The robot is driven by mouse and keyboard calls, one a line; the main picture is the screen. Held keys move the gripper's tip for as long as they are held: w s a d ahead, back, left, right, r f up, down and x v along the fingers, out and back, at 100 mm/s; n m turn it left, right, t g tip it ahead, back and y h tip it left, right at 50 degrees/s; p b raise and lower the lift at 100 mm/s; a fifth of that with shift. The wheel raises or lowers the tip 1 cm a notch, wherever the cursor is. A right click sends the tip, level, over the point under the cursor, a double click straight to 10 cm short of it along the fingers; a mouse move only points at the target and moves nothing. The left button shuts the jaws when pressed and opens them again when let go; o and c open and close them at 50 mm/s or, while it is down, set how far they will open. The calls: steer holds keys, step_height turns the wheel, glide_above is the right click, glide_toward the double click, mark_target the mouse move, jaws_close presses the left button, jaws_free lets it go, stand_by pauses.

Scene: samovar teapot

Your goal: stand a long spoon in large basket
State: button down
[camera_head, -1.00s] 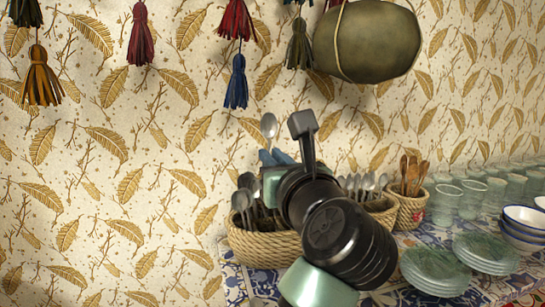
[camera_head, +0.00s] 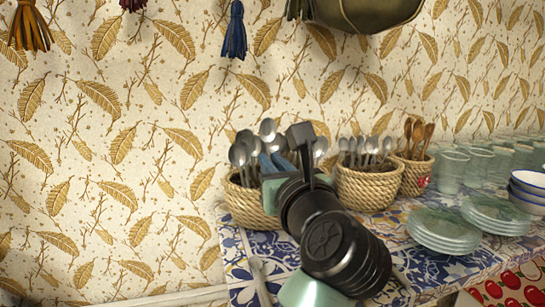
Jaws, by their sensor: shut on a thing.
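The large woven basket (camera_head: 243,203) stands at the left end of the tiled table with several metal spoons upright in it. My gripper (camera_head: 271,162) has blue fingers and is at this basket's opening, among the spoons. It is shut on a long metal spoon (camera_head: 267,128), whose bowl points up just above the fingers. The bowl is nearly level with the neighbouring spoons' bowls. The lower end of the held spoon is hidden, so I cannot tell how deep it sits. My arm covers the basket's right side.
A second basket of spoons (camera_head: 368,190) stands to the right, then a smaller basket with wooden spoons (camera_head: 413,176). Glasses (camera_head: 452,172), stacked plates (camera_head: 443,230) and bowls (camera_head: 526,195) fill the table's right side. The patterned wall (camera_head: 120,180) is close behind.

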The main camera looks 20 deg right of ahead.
steer(key=shift+f, duration=0.6)
steer(key=c, duration=0.8)
jaws_free()
steer(key=shift+c, duration=0.2)
steer(key=shift+s, duration=0.1)
steer(key=s+b, duration=0.1)
steer(key=s, duration=1.1)
steer(key=shift+s+b, duration=0.4)
